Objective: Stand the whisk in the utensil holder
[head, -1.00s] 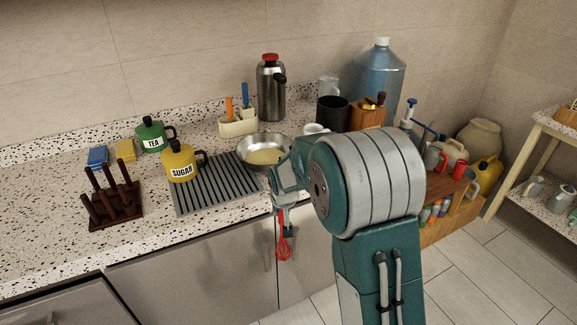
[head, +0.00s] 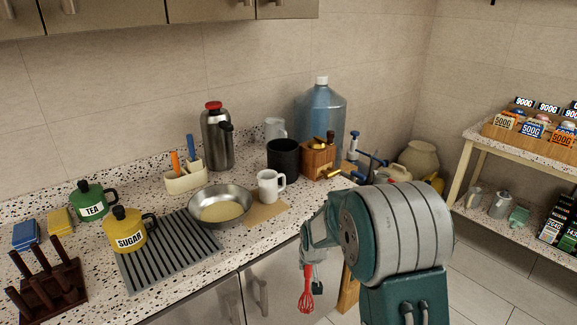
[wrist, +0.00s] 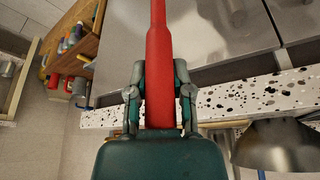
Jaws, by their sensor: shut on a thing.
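The red whisk (head: 307,291) hangs wire end down in front of the counter's edge. My gripper (head: 312,258) is shut on its handle. In the wrist view the red handle (wrist: 158,45) lies between the two fingers of my gripper (wrist: 159,85). A black open cylinder (head: 284,158), which looks like the utensil holder, stands upright at the back right of the counter, up and left of my gripper. I see nothing sticking out of it. Its inside is mostly hidden.
A white mug (head: 268,188) on a brown board (head: 262,214) and a steel pan (head: 219,207) stand in front of the cylinder. A wooden grinder (head: 318,160) is right of it, a steel flask (head: 217,138) left. A cream caddy (head: 185,179) holds tools.

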